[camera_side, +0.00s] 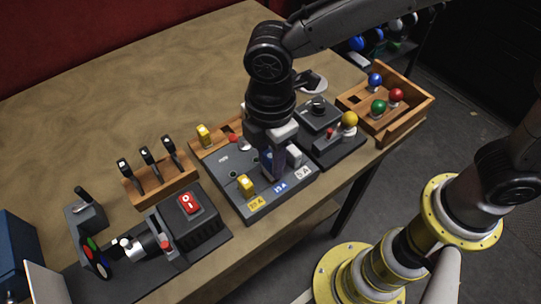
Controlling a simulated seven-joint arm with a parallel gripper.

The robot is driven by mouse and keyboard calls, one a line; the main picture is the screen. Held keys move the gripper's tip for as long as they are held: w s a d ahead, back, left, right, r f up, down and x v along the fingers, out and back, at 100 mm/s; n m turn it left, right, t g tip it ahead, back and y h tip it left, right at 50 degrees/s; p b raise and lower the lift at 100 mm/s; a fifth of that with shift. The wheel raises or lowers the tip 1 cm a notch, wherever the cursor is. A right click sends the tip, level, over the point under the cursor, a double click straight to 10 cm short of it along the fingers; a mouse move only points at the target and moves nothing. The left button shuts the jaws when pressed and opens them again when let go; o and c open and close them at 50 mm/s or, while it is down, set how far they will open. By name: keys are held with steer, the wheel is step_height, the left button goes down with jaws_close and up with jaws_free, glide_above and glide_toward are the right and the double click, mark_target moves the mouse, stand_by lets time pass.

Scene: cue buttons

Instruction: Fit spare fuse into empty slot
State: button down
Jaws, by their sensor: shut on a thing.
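A dark grey fuse panel (222,180) lies on the table with a yellow fuse (245,185) at its left and a white fuse (294,156) at its right. Yellow, blue and white labels run along its front edge, the blue label (280,187) in the middle. My gripper (272,174) points down over the middle position, between the yellow and white fuses. It is shut on a blue fuse (268,157), mostly hidden by the fingers. I cannot tell whether the fuse is seated. A wooden tray (214,147) behind the panel holds another yellow fuse (204,135) and a red piece (232,138).
A lever rack (160,187) and a red-switch box (190,204) stand left. A wooden crate (409,125) with coloured balls is farther right. The table's back left is clear.

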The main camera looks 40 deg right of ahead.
steer(key=shift+f, duration=1.2)
stand_by(0.6)
steer(key=shift+c, duration=1.4)
jaws_free()
steer(key=shift+r, duration=3.55)
